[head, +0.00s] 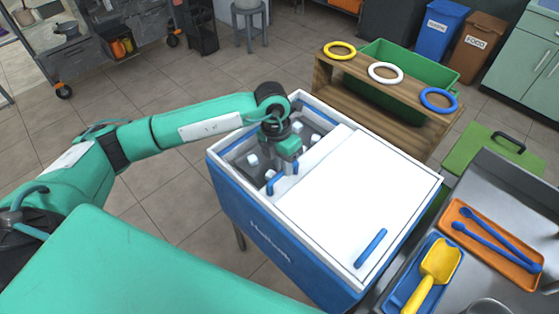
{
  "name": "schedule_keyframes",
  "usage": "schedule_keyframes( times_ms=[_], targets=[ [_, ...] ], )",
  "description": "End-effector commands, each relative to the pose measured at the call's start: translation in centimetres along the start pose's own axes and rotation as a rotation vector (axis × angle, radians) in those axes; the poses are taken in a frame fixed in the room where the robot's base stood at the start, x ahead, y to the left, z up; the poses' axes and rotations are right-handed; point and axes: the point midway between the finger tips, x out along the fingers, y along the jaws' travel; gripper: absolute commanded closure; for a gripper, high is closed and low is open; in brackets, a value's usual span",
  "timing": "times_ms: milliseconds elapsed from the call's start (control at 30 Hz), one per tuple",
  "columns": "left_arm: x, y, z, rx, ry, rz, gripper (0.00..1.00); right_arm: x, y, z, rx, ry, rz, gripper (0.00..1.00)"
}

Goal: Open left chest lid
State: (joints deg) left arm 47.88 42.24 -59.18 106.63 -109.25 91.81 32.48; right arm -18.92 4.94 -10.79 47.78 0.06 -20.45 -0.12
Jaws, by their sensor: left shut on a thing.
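The chest (262,235) is a blue box with a white rim, standing in the middle of the head view. Its left part is uncovered, and several white-capped items (252,160) show inside. A white lid surface covers the right part, with a raised edge that suggests two overlapping panels. The left lid (318,150) appears as the panel at that edge, with a blue handle (275,184) beside my gripper. My left gripper (290,167) reaches down there and is shut on the handle, though the contact is partly hidden. My right gripper is out of view.
A second blue handle (370,248) lies on the right lid. A wooden rack (390,112) with coloured rings stands behind the chest. At right, a metal counter holds an orange tray (487,262) with blue tongs and a yellow scoop (437,264).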

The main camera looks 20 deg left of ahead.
Motion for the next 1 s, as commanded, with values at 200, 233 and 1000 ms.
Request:
schedule_keyframes(
  times_ms=[200, 233, 1000],
  targets=[
    [-0.1, 0.0, 0.1, 0.000, -0.002, 0.000, 0.80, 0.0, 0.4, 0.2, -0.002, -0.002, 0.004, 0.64],
    [-0.1, 0.0, 0.1, 0.000, -0.002, 0.000, 0.74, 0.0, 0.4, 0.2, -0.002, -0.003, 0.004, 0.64],
    [-7.2, 0.1, 0.1, 0.001, -0.006, 0.002, 0.64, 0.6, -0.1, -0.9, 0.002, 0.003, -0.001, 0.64]
  ],
)
